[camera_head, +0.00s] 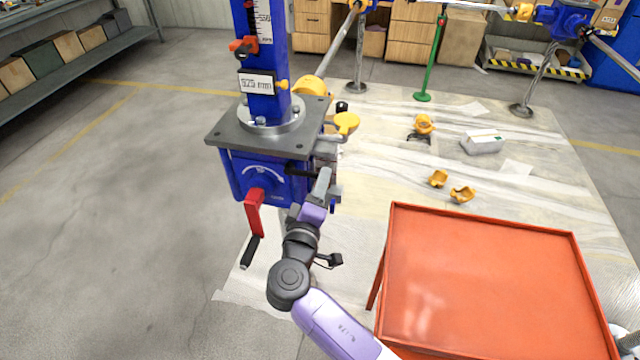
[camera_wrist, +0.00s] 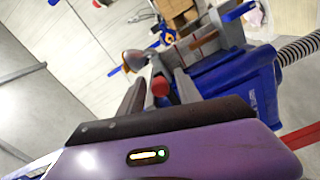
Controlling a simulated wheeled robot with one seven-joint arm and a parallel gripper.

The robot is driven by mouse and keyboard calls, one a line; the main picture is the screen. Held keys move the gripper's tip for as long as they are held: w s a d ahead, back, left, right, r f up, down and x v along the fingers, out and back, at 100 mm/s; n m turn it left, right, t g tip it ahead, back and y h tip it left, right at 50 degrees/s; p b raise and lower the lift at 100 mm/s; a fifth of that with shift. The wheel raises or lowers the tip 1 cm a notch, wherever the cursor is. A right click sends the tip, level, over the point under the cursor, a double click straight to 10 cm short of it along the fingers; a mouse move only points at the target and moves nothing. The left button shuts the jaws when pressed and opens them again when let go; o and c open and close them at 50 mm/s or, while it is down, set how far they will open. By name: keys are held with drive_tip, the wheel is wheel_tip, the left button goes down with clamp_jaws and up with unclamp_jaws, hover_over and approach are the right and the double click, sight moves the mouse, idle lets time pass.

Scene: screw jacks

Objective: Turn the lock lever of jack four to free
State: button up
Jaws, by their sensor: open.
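A jack with a blue column (camera_head: 265,62), a grey top plate (camera_head: 232,140) and a blue gearbox (camera_head: 240,172) stands left of centre. A red crank (camera_head: 254,212) with a black grip hangs on its front. My gripper (camera_head: 322,180) is at the gearbox's right side. In the wrist view, the open fingers (camera_wrist: 161,76) straddle a red round knob (camera_wrist: 160,88), apparently a lever end; contact cannot be judged. The blue gearbox (camera_wrist: 238,85) is right of the fingers there. The knob is hidden in the head view. I cannot read a jack number or the lever's setting.
An orange-red table (camera_head: 480,280) stands close at the right of my arm. Yellow parts (camera_head: 438,178) and a white box (camera_head: 482,142) lie on the floor sheet behind. A shelf (camera_head: 75,55) stands far left. The floor at left is clear.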

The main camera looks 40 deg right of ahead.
clamp_jaws()
idle(1.4)
